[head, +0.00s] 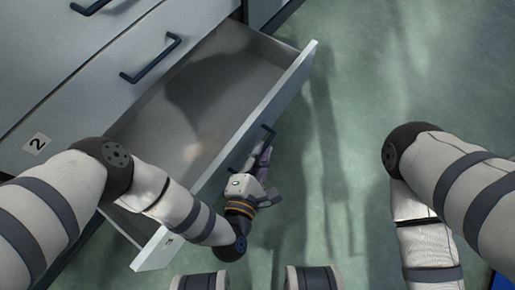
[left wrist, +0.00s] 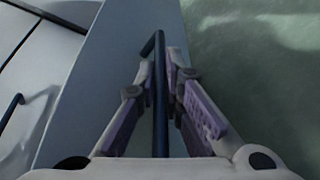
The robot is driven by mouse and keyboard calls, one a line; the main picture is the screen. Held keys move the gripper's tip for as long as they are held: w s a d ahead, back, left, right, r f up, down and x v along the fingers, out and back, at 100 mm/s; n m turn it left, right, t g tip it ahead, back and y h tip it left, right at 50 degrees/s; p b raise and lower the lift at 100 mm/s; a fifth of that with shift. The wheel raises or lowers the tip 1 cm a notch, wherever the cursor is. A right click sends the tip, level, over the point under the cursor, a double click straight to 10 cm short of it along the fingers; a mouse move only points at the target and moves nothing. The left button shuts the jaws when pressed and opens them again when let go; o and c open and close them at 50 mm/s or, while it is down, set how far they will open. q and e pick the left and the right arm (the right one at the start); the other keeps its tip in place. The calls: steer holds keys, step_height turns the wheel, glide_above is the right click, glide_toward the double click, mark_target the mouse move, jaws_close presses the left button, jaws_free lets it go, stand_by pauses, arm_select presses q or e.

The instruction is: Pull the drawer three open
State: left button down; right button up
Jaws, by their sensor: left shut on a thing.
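An open drawer (head: 232,75) stands out from the white cabinet, and its inside looks empty. A label on its front is partly hidden and too small to read surely. My left gripper (head: 264,152) is at the outer side of the drawer front, shut on the dark bar handle (head: 268,133). In the left wrist view the handle (left wrist: 160,90) runs between the two purple-padded fingers (left wrist: 161,85), beside the drawer front (left wrist: 95,85). My right arm is in the head view at the right, but its gripper is not in view.
Green floor (head: 350,90) is clear to the right of the open drawer. A blue object (head: 503,282) shows at the bottom right corner.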

arm_select(q)
steer(key=c, duration=1.7)
jaws_free()
step_height(320, 180, up, 10)
steer(key=shift+r, duration=0.1)
